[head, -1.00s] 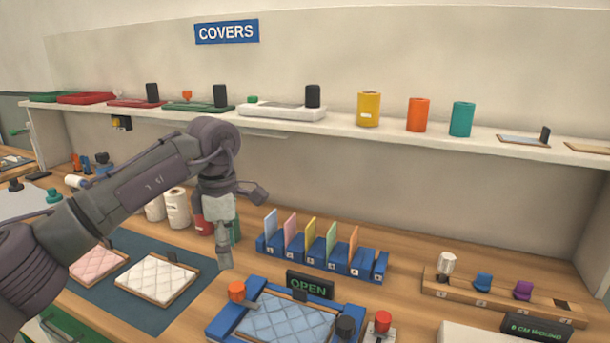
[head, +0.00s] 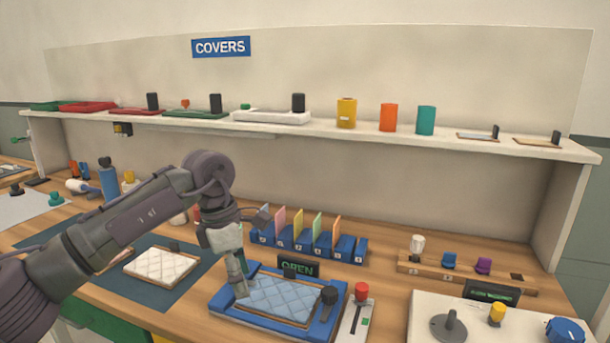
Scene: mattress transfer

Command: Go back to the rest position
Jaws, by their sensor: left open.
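My left gripper (head: 239,279) is open and empty. It hangs fingers-down at the left end of the blue press frame (head: 222,312), in front of its left corner; I cannot tell whether it touches it. A light blue quilted mattress (head: 283,299) lies in the frame, with a black knob at its right. An "OPEN" sign (head: 298,268) stands behind it. My right gripper is not in view.
A blue rack (head: 346,248) with coloured cards stands behind the frame. A red-knobbed lever (head: 361,291) and a white control panel (head: 425,323) are to the right. A wooden peg strip (head: 404,262) lies behind the panel. A shelf (head: 375,137) with covers and cylinders runs above.

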